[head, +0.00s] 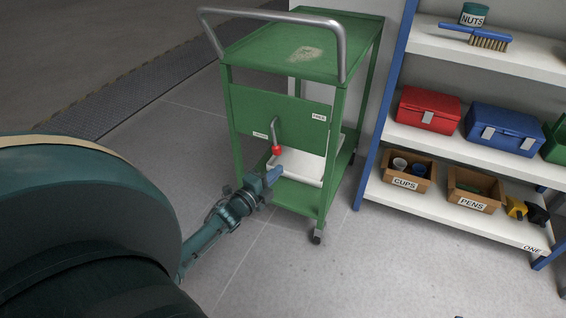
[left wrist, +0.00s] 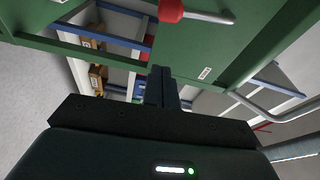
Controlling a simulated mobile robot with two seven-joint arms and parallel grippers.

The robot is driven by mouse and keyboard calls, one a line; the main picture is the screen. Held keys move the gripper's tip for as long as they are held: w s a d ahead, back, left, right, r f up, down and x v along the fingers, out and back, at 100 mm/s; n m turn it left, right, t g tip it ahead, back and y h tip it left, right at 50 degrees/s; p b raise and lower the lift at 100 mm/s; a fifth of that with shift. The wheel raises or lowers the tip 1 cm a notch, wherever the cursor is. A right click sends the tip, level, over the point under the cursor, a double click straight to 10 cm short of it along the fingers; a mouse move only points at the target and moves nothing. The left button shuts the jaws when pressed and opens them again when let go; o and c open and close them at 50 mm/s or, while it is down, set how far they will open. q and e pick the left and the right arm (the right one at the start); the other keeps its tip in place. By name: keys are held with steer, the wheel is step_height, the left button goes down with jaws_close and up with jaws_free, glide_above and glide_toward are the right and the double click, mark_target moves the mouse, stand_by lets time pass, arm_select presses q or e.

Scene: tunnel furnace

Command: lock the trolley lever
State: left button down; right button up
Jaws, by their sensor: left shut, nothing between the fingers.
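The green trolley (head: 280,105) stands ahead with a metal push handle (head: 338,50) on top. Its lever (head: 275,130) is on the front panel and hangs roughly straight down, with a red knob (head: 277,151) at its lower end. A "FREE" label (head: 319,117) is right of the lever; a smaller label (head: 260,135) is left of it, too small to read. My left gripper (head: 275,175) is shut and empty just below the knob, apparently apart from it. In the left wrist view, the shut fingers (left wrist: 160,85) lie below the red knob (left wrist: 171,10).
A white shelf rack with blue posts (head: 385,105) stands right of the trolley, holding a red toolbox (head: 428,109), a blue toolbox (head: 504,129) and bins marked CUPS (head: 407,183) and PENS (head: 472,204). The floor (head: 290,280) in front is clear.

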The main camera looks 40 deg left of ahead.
arm_select(q)
steer(key=s+p, duration=0.1)
steer(key=s, duration=0.5)
arm_select(e)
steer(key=shift+d+f+m+g+h, duration=0.15)
steer(key=shift+m+g+h, duration=0.15)
steer(key=shift+g+h, duration=0.15)
arm_select(q)
steer(key=shift+w, duration=0.1)
